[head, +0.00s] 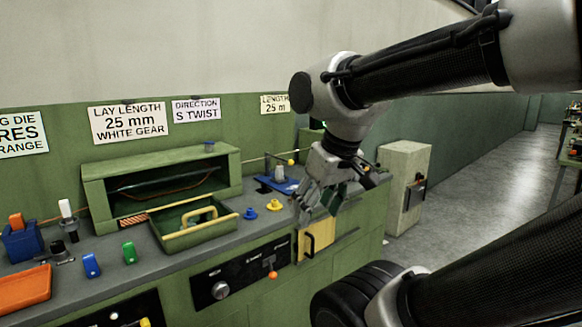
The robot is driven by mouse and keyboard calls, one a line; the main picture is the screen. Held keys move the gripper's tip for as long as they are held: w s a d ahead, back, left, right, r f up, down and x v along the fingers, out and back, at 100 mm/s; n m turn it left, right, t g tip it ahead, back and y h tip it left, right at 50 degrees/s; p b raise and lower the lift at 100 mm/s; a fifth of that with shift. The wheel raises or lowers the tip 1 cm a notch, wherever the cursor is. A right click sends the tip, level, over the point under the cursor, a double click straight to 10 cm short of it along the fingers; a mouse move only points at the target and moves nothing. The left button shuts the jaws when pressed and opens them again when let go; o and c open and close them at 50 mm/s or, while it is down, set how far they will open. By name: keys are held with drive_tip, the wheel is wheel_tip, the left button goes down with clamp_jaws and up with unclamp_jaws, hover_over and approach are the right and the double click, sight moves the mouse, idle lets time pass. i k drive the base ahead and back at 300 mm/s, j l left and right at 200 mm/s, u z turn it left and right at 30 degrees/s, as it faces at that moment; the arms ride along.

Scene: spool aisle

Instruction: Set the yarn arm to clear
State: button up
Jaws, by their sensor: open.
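My gripper (319,208) is open and points down over the right end of the grey bench top. Nothing shows between its fingers. A thin rod with a yellow ball tip (291,162) stands out above a blue base (277,185), just left of my gripper. It may be the yarn arm, but I see no label naming it. A lever with an orange knob (272,274) hangs on the black front panel (236,277), below and left of my gripper. The panel's small lettering is too small to read. My gripper hides part of the bench behind it.
A green tray with yellow edges (168,243) stands before an open green housing (95,190). Blue (250,213) and yellow (275,204) pegs stand beside the tray. A yellow door (318,238) is below my gripper.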

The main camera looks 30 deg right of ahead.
sight(290, 162)
drive_tip(key=z, duration=0.85)
